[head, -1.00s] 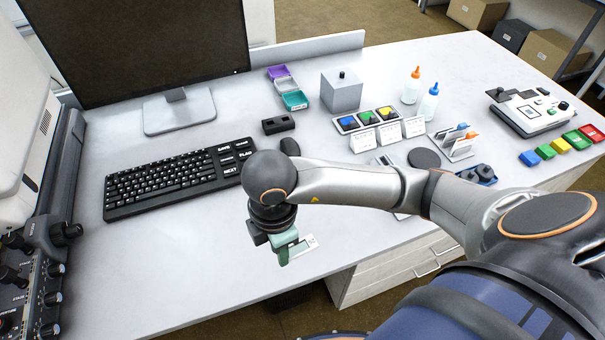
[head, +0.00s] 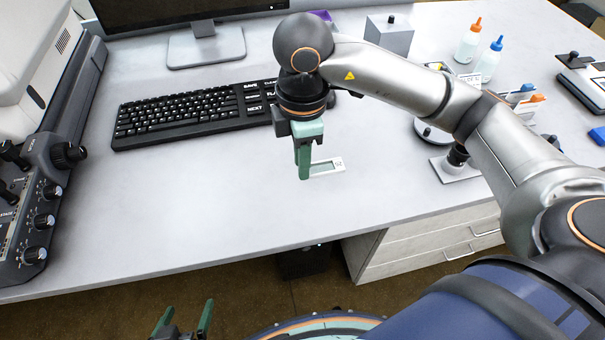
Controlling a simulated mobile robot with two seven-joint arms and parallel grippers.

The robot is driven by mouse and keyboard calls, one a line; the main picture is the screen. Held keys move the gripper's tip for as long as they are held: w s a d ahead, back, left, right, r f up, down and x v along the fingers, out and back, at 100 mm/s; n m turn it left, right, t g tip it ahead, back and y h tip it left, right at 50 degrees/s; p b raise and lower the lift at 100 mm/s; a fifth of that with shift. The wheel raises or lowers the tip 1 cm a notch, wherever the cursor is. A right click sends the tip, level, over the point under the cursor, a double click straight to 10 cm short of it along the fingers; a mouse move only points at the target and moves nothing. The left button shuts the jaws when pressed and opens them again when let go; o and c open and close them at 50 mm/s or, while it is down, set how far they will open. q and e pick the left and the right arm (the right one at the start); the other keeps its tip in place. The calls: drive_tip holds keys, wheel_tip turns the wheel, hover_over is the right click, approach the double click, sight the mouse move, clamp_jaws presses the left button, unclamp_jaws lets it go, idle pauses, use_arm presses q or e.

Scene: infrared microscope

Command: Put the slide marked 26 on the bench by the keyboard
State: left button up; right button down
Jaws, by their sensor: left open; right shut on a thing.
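My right gripper (head: 304,172) has green fingers and reaches in from the right. It is shut on a small white slide (head: 327,167) with a grey window. The slide sticks out to the right of the fingers, in front of the right end of the black keyboard (head: 195,118). Its small mark is too tiny to read surely. I cannot tell whether the slide touches the bench (head: 200,205) or is just above it. My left gripper (head: 186,318) is open and empty at the bottom edge, below the bench front.
The bench in front of the keyboard is clear. A control panel with knobs (head: 40,200) stands at the left. A monitor stand (head: 205,48) is behind the keyboard. A grey block (head: 389,36) and dropper bottles (head: 468,42) stand at the back right. Drawers (head: 430,245) sit under the bench.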

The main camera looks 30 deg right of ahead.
drive_tip(key=w+d+f, duration=0.1)
drive_tip(key=f, duration=0.1)
drive_tip(key=w+d+f, duration=0.1)
drive_tip(key=w+f, duration=0.3)
drive_tip(key=shift+w+d+b, duration=0.25)
drive_tip(key=shift+d+b, duration=0.05)
drive_tip(key=shift+d, duration=0.1)
drive_tip(key=shift+w+d+f, duration=0.1)
drive_tip(key=shift+w+f, duration=0.05)
drive_tip(key=shift+f, duration=0.8)
drive_tip(key=shift+w+d+f, duration=0.1)
drive_tip(key=shift+f, duration=0.85)
drive_tip(key=shift+f+b, duration=0.2)
drive_tip(key=shift+b, duration=0.1)
drive_tip(key=c, duration=0.8)
unclamp_jaws()
drive_tip(key=shift+o, duration=0.2)
